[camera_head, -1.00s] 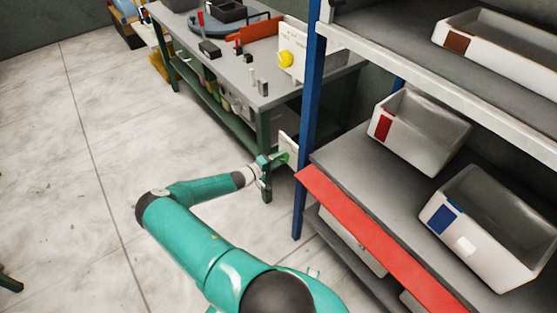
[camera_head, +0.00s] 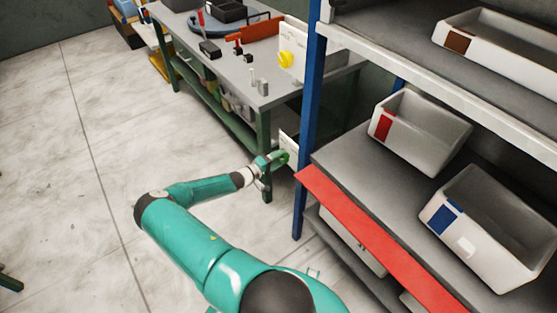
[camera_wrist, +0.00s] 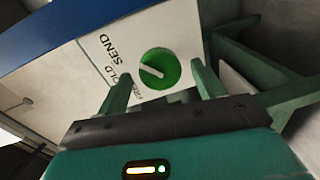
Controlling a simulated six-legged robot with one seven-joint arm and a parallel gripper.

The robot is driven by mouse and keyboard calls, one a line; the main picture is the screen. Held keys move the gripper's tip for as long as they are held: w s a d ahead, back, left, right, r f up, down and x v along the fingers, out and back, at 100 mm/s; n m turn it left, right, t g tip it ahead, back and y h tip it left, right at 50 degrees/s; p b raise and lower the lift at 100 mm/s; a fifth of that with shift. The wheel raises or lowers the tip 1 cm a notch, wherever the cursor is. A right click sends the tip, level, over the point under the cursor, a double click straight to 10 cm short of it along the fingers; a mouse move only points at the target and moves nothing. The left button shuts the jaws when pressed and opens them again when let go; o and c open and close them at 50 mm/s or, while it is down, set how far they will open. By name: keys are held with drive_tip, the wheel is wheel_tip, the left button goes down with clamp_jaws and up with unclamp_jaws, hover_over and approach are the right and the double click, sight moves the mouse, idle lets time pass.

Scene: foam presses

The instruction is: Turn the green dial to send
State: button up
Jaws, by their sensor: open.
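The green dial (camera_wrist: 160,68) is on a white panel (camera_wrist: 178,32) and carries a white pointer line. The line slants up and to the left, toward the printed words; I cannot tell exactly which one it marks. SEND and HOLD are readable, and a third word is partly hidden by the left finger. My gripper (camera_wrist: 160,75) is open, with one finger on each side of the dial in the wrist view. Contact cannot be told. In the head view, my gripper (camera_head: 272,161) is at the white panel (camera_head: 289,146) beside the blue shelf post.
The blue post (camera_head: 311,120) and a shelf with a red front edge (camera_head: 375,235) stand close right of my gripper. Grey bins (camera_head: 420,135) sit on the shelf. A green-legged workbench (camera_head: 225,65) with a yellow dial (camera_head: 285,60) stands behind. The floor at left is clear.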

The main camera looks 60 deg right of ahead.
drive_tip(key=v, duration=1.3)
drive_tip(key=shift+a, duration=0.25)
drive_tip(key=shift+w, duration=0.1)
drive_tip(key=w+a+r+t+y, duration=0.3)
drive_tip(key=a+r+y, duration=0.3)
drive_tip(key=a+r, duration=0.75)
drive_tip(key=w+a+r+t+y, duration=0.3)
drive_tip(key=a+r+y, duration=0.3)
drive_tip(key=a+r, duration=0.7)
drive_tip(key=s+a+r+n+t+y, duration=0.1)
drive_tip(key=s+a+r+n+t, duration=0.2)
drive_tip(key=s+a+r, duration=0.3)
drive_tip(key=s+a+r+n+t+y, duration=0.2)
drive_tip(key=s+a+r, duration=0.5)
drive_tip(key=a+r, duration=0.5)
drive_tip(key=shift+n+t, duration=0.7)
drive_tip(key=shift+t, duration=0.3)
drive_tip(key=shift+s+a, duration=0.1)
